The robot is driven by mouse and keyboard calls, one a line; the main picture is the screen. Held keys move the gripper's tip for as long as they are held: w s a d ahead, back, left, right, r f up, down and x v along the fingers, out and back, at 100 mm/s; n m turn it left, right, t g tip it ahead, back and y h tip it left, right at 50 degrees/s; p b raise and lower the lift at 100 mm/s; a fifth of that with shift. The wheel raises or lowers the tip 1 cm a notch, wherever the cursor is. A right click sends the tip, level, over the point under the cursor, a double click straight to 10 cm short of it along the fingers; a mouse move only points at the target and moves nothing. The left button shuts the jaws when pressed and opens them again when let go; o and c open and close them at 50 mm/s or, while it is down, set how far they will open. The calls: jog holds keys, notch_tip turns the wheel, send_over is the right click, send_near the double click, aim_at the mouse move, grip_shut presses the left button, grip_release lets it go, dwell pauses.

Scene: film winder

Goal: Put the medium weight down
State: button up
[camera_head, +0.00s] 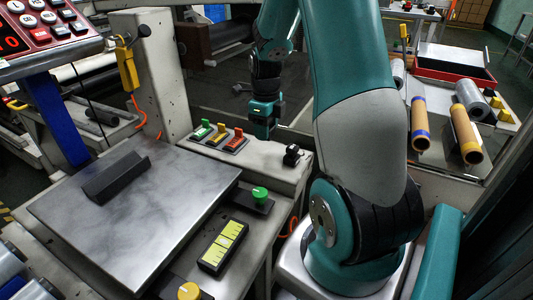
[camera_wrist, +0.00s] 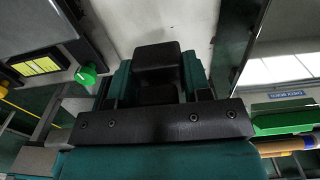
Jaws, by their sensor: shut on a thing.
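My gripper (camera_head: 264,112) hangs above the pale ledge behind the metal plate. In the wrist view my gripper (camera_wrist: 157,82) has its teal fingers on both sides of a black block (camera_wrist: 156,62), which I take to be the medium weight. It is shut on this block. In the head view the held weight is mostly hidden by the gripper and hard to make out. The pale ledge (camera_head: 270,172) lies below, and I cannot tell whether the weight touches it.
Green, yellow and red switches (camera_head: 219,137) and a small black object (camera_head: 292,155) sit on the ledge. A black bar (camera_head: 115,178) lies on the metal plate (camera_head: 165,215). A green knob (camera_head: 260,194) and yellow display (camera_head: 223,247) are in front.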

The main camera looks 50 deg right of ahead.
aim_at(266, 155)
jog(key=shift+f+b, duration=0.85)
jog(key=shift+f, duration=2.25)
jog(key=shift+f, duration=0.1)
jog(key=o, duration=1.2)
